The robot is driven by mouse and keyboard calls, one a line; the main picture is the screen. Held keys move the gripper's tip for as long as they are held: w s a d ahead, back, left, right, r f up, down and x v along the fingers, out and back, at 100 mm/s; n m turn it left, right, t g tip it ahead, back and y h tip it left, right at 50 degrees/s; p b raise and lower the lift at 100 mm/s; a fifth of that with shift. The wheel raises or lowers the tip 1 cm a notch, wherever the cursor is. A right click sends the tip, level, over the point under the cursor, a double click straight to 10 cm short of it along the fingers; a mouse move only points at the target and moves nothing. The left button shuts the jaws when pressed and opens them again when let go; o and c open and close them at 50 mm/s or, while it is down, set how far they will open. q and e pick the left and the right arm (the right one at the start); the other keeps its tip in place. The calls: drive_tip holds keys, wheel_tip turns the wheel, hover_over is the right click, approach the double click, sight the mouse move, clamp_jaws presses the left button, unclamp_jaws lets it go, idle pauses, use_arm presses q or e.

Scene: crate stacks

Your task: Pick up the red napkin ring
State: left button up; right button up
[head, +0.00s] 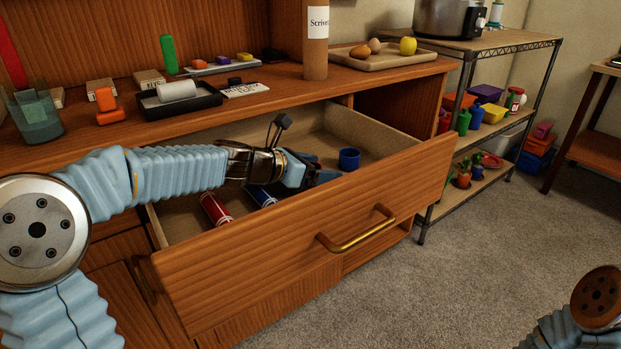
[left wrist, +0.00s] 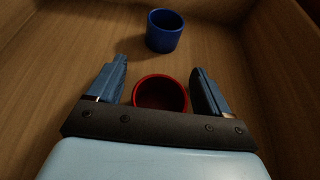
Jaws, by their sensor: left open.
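The red napkin ring (left wrist: 160,92) stands on the drawer floor in the left wrist view, between the two fingers of my left gripper (left wrist: 159,73). The fingers are spread, with a gap on each side of the ring. In the head view my left gripper (head: 318,176) reaches down into the open drawer (head: 300,245), and the red ring is hidden there. A blue ring (head: 349,158) stands just beyond the fingers; it also shows in the left wrist view (left wrist: 164,32). My right gripper is out of view.
A red cylinder (head: 214,208) and a blue cylinder (head: 262,196) lie in the drawer near its front panel. The drawer walls rise around my gripper. A black tray (head: 181,105) and other small things stand on the cabinet top. A wire shelf (head: 470,130) stands at the right.

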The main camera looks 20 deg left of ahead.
use_arm(q)
drive_tip(key=c, duration=1)
drive_tip(key=shift+r, duration=0.1)
drive_tip(key=shift+c, duration=0.2)
